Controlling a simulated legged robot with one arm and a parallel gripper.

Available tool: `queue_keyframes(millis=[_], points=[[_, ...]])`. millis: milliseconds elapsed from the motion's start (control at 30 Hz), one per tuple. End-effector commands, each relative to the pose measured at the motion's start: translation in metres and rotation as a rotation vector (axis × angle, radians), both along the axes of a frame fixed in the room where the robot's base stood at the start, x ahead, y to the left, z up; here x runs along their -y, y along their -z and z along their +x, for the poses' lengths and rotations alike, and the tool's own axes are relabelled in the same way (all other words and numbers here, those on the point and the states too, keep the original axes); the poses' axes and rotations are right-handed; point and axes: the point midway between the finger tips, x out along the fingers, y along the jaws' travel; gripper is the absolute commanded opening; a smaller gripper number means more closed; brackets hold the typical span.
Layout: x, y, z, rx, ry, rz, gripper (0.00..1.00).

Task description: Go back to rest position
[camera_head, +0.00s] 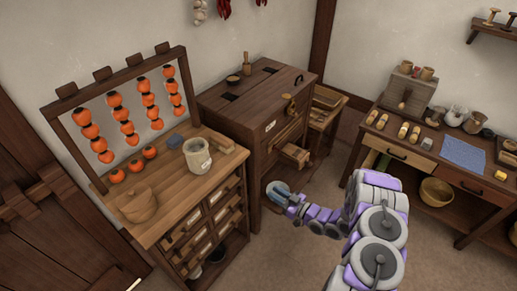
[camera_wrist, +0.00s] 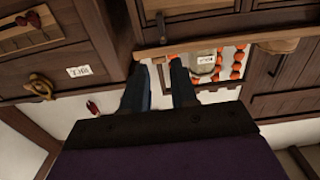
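My gripper (camera_head: 279,191) is at the end of my purple and grey arm, low in front of the dark wooden cabinet (camera_head: 262,127). In the wrist view, the two dark fingers of my gripper (camera_wrist: 160,66) stand apart with a gap between them. Nothing shows between the fingers, so my gripper looks open and empty. The arm is stretched out over the floor, away from both work surfaces.
At left, a wooden counter (camera_head: 170,196) holds a labelled jar (camera_head: 197,157), a lidded tub (camera_head: 137,206) and a frame of hanging persimmons (camera_head: 126,127). At right, a table (camera_head: 435,160) carries a blue cloth (camera_head: 463,153). The floor (camera_head: 270,262) between them is clear.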

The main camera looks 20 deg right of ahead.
Motion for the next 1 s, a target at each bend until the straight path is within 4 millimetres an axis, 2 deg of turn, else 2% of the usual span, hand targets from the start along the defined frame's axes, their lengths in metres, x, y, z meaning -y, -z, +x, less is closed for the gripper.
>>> queue_keyframes(millis=[267, 367, 567, 800, 1000], points=[[0.006, -0.001, 0.008, -0.031, 0.007, -0.056, 0.28], [0.016, -0.003, 0.021, -0.085, 0.027, -0.147, 0.28], [0.047, -0.02, 0.047, -0.239, 0.106, -0.372, 0.28], [0.084, -0.063, 0.059, -0.415, 0.245, -0.584, 0.28], [0.104, -0.112, 0.05, -0.56, 0.378, -0.7, 0.28]])
